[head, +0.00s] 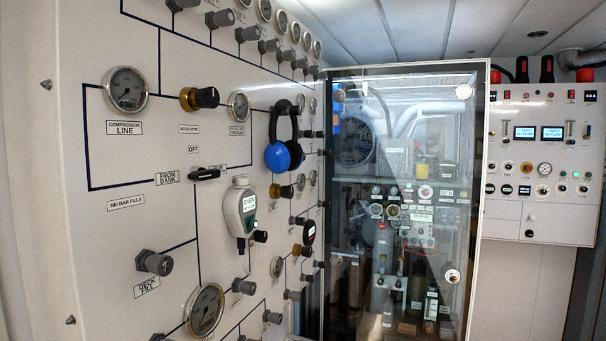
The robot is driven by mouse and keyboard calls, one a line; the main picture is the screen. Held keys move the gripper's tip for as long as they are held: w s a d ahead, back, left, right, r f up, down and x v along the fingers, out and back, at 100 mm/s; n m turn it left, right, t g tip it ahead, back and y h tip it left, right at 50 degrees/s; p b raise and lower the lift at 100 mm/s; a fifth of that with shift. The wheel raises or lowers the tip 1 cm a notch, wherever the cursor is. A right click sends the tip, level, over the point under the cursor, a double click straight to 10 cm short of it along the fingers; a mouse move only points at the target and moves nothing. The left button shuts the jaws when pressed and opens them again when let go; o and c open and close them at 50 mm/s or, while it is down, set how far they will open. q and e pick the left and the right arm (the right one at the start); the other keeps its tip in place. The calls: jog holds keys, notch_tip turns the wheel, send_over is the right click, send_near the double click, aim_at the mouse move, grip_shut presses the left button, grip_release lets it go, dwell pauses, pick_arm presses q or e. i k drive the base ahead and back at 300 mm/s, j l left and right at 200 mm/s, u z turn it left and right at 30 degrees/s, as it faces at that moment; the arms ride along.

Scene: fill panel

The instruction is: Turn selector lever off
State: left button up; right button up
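The selector lever (204,174) is a small black handle on the white fill panel (90,250) at the left of the head view. It lies roughly horizontal, tilted slightly, with its narrow end pointing left toward the "FROM BANK" label (167,177). The "OFF" label (194,149) is just above it. Another label to its upper right is partly covered. Neither of my grippers shows in the head view.
A regulator knob (206,97) sits above the lever. A grey-white handheld device (240,210) and blue headphones (284,153) hang to its right. Gauges and several valve knobs stick out around it. A glass-doored cabinet (478,200) stands right of the panel.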

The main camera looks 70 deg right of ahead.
aim_at(203, 173)
jog(key=z, duration=1.8)
